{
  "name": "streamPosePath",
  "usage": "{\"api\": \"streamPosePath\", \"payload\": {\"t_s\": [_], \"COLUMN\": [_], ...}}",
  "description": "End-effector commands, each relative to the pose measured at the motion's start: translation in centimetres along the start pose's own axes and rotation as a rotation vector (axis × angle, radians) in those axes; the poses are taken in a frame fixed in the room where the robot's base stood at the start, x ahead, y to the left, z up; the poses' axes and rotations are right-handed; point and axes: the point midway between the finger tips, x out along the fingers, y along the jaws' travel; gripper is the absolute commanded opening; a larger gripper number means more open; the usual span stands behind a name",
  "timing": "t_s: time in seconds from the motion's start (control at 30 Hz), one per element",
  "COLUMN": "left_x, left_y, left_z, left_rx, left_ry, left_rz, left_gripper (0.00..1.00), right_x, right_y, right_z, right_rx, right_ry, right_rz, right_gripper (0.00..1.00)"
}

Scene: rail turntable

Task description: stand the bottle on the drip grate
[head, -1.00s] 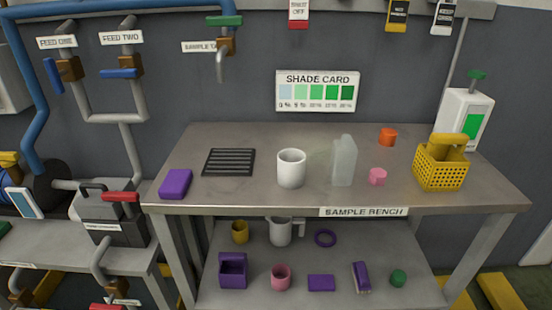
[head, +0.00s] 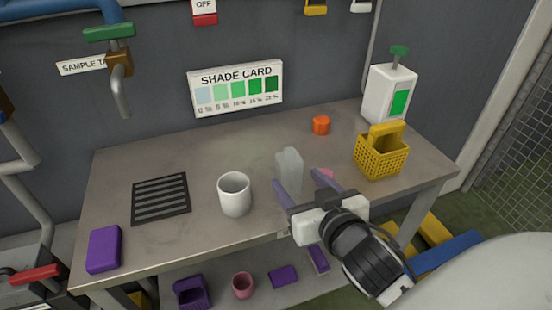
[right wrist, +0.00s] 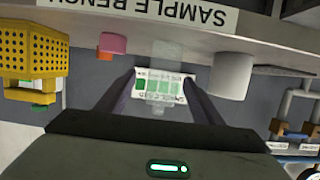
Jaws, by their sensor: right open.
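The translucent bottle (head: 289,164) stands upright on the bench, right of the white cup (head: 234,194). The black slatted drip grate (head: 161,199) lies at the left part of the bench top, empty. My right gripper (head: 296,178) is open in front of the bottle, its fingers pointing at it. In the right wrist view, which is upside down, the see-through bottle (right wrist: 163,85) shows between the two fingers, with no clear contact. Its lower part in the head view is partly hidden by the gripper. My left gripper is not in view.
A pink object (head: 325,175) sits close by the right finger, partly hidden. An orange cap-like piece (head: 321,125), a yellow basket (head: 381,158) and a white dispenser (head: 389,93) stand further right. A purple block (head: 104,249) lies before the grate. A tap (head: 119,80) hangs above the bench's back left.

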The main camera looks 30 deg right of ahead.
Motion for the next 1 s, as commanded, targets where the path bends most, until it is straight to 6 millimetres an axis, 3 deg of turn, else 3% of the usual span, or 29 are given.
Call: {"api": "streamPosePath", "payload": {"t_s": [0.1,0.3,0.7,1.0], "left_x": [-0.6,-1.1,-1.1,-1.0], "left_y": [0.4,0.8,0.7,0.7], "left_z": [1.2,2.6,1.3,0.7], "left_rx": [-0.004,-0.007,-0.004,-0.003], "left_ry": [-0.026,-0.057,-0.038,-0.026], "left_rz": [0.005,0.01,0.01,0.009], "left_gripper": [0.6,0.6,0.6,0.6], "right_x": [2.0,4.0,8.8,9.2], "right_y": [0.0,-0.1,-0.7,-0.7], "right_z": [-0.1,0.0,0.3,0.4], "right_rx": [-0.001,0.0,-0.002,-0.001], "right_ry": [0.001,0.001,-0.001,-0.002], "right_rz": [0.001,-0.001,-0.002,-0.002], "right_gripper": [0.61,0.61,0.61,0.59]}}
